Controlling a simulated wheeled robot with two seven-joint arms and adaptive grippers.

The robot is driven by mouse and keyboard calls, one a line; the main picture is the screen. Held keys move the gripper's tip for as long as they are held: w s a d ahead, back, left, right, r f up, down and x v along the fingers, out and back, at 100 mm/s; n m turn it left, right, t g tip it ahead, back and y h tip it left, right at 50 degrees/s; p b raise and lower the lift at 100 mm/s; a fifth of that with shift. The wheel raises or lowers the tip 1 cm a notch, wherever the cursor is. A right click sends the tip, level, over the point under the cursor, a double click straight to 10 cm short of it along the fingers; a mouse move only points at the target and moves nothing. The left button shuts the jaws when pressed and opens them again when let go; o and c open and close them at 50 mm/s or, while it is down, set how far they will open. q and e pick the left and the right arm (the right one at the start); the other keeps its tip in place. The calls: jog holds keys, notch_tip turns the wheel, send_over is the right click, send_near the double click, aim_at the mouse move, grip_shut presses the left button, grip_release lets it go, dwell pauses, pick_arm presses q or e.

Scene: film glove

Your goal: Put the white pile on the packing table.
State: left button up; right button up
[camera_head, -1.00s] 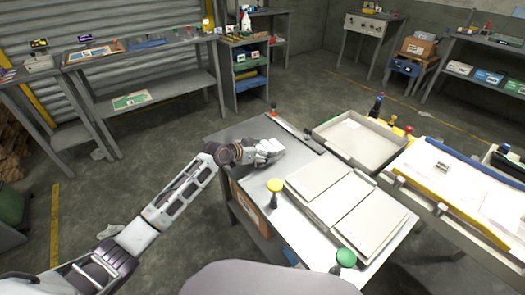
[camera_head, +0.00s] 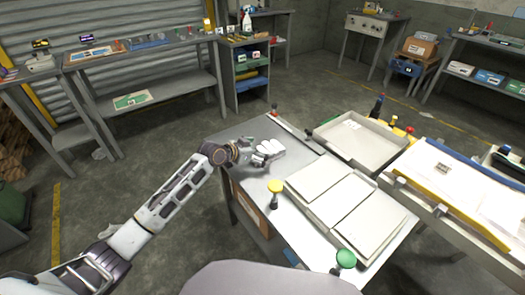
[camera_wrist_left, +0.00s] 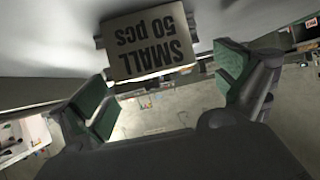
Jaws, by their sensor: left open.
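A small white pile (camera_head: 272,146) lies on the grey-topped table (camera_head: 235,134), near its back left part in the head view. My left gripper (camera_head: 261,158) is at the pile's left side, low over the tabletop, its jaws open. In the left wrist view a grey card (camera_wrist_left: 150,45) printed "SMALL 50 pcs" shows ahead, between the two green-padded fingers of the left gripper (camera_wrist_left: 165,95). I cannot tell whether the fingers touch the pile. My right gripper is not in view.
A yellow knob (camera_head: 275,186) and a green knob (camera_head: 346,258) stand along the near side. A yellow-edged surface with papers (camera_head: 485,190) adjoins at right. Shelves line the back.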

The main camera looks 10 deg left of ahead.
pick_arm(q)
jog(key=v, duration=0.8)
jog(key=shift+s+a+r+p, duration=0.1)
jog(key=shift+s+a+p, duration=0.05)
jog(key=shift+p, duration=0.25)
jog(key=shift+s+a+r, duration=0.25)
jog(key=shift+s+a, duration=0.05)
jog(key=shift+s, duration=0.05)
jog(key=shift+s+r, duration=0.1)
jog(key=shift+s, duration=0.05)
jog(key=shift+a, duration=0.1)
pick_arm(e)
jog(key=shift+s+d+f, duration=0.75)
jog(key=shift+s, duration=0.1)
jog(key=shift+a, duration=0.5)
